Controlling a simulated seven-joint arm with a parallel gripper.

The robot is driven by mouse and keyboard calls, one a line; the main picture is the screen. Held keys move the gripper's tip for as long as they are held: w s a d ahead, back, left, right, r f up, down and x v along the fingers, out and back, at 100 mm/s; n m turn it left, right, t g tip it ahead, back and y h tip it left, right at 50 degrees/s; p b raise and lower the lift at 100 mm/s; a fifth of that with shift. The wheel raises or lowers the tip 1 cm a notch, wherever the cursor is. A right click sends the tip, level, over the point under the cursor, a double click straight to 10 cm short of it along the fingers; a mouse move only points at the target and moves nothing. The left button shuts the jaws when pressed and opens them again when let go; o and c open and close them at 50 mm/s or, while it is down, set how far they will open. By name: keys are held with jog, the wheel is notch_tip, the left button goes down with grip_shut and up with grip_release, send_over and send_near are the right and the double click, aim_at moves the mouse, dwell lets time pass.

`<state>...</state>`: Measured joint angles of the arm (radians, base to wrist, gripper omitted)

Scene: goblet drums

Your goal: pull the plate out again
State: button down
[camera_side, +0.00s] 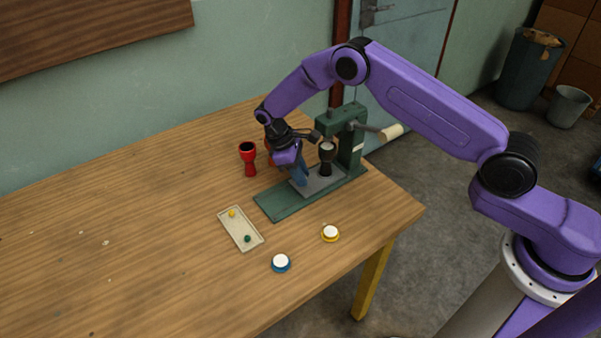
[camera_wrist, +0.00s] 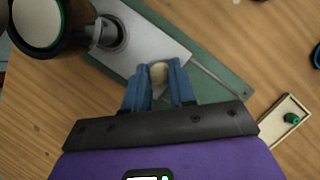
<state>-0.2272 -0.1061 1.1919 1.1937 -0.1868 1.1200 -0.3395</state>
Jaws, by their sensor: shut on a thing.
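The grey plate (camera_side: 322,187) lies on the green base (camera_side: 277,206) of a press, under the press head; its bare surface also shows in the wrist view (camera_wrist: 165,42). A dark goblet drum (camera_side: 326,158) with a white top stands upright on the plate. In the wrist view its foot meets a grey ring on the plate, and its white head (camera_wrist: 38,20) with a green rim fills the upper left. My gripper (camera_side: 302,181) has its blue fingers shut on the cream knob (camera_wrist: 158,72) at the plate's front end.
The green press column (camera_side: 353,140) stands behind the drum, with a lever handle (camera_side: 391,132). A red goblet drum (camera_side: 248,158) stands left of my gripper; another red thing is mostly hidden behind it. A tray (camera_side: 233,225), a blue-rimmed disc (camera_side: 281,263) and a yellow-rimmed disc (camera_side: 331,233) lie in front.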

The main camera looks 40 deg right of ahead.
jog(key=a, duration=1)
jog(key=shift+a, duration=0.1)
jog(key=c, duration=0.9)
grip_release()
jog(key=shift+c, duration=0.2)
jog(key=shift+w+r, duration=0.1)
jog(key=shift+r, duration=0.1)
jog(key=v, duration=1.1)
jog(key=shift+r, duration=0.25)
jog(key=shift+r, duration=0.1)
